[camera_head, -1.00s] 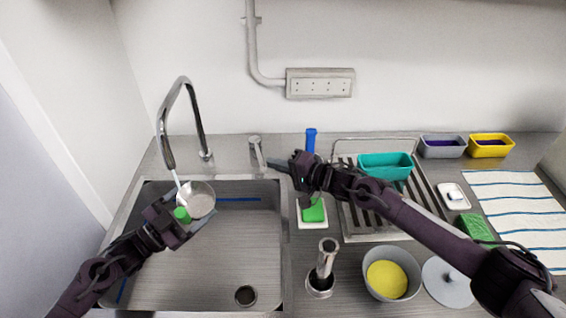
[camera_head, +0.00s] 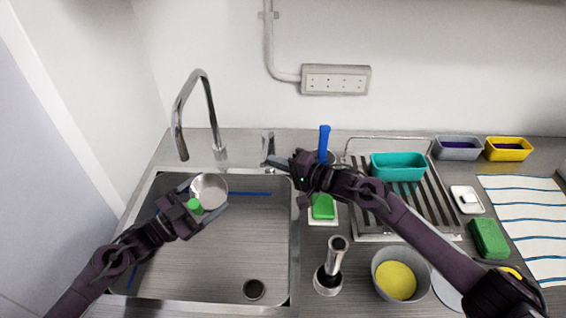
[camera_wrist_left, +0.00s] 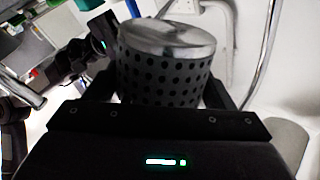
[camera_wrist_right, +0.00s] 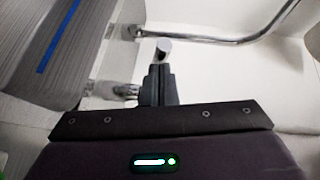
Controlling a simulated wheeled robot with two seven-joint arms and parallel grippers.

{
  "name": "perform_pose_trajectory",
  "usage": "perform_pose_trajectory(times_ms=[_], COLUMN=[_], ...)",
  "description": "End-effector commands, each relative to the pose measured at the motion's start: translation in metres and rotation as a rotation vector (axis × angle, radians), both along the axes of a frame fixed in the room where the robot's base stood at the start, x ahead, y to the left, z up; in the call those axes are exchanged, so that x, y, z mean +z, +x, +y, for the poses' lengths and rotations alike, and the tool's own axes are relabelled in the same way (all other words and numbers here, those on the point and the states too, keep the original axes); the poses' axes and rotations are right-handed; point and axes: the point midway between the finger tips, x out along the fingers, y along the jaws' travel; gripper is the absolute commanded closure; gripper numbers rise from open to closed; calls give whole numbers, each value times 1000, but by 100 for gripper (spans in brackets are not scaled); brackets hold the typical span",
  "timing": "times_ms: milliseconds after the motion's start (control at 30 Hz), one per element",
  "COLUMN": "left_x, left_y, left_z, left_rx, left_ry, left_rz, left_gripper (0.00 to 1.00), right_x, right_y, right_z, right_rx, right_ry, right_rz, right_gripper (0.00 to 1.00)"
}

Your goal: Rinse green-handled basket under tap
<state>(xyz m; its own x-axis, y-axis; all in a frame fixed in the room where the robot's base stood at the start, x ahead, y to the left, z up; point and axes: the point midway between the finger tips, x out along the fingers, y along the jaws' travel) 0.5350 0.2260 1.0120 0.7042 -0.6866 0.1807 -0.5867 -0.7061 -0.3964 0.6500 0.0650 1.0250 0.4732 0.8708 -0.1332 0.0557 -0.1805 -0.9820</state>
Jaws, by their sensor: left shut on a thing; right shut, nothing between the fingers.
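The metal basket (camera_head: 209,189) with a green handle (camera_head: 195,206) is held over the sink (camera_head: 225,250) by my left gripper (camera_head: 205,197). In the left wrist view the perforated basket (camera_wrist_left: 165,75) sits between the two fingers. The tap spout (camera_head: 183,130) arches over the sink, its tip behind and left of the basket in the picture. No water stream shows. My right gripper (camera_head: 277,162) is shut and empty beside the tap lever (camera_head: 267,144). In the right wrist view its fingertips (camera_wrist_right: 159,72) are close to the lever's round end (camera_wrist_right: 163,47); contact is unclear.
A green sponge on a white dish (camera_head: 322,208), a metal cylinder (camera_head: 331,265) and a grey bowl with yellow inside (camera_head: 398,274) stand right of the sink. A rack (camera_head: 440,195) holds a teal tray (camera_head: 398,166). The sink floor is clear around its drain.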

Motion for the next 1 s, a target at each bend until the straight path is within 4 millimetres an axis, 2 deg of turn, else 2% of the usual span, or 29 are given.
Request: perform_pose_trajectory(times_ms=[67,167,333,500,700,1000], left_x=[0,0,0,0,0,0], left_y=[0,0,0,0,0,0], left_z=[0,0,0,0,0,0], left_rx=[0,0,0,0,0,0], left_ry=[0,0,0,0,0,0], left_rz=[-1,-1,-1,-1,-1,-1], left_gripper=[48,48,48,48,48,48], right_x=[0,2,7,11,17,20], right_y=[-2,0,5,-24,-48,-59], right_z=[0,-11,-47,-76,-104,-118], right_rx=[8,5,-2,-1,0,0], right_ry=[1,2,2,2,1,3], right_rz=[3,2,1,3,2,1], right_gripper=[100,100,100,100,100,100])
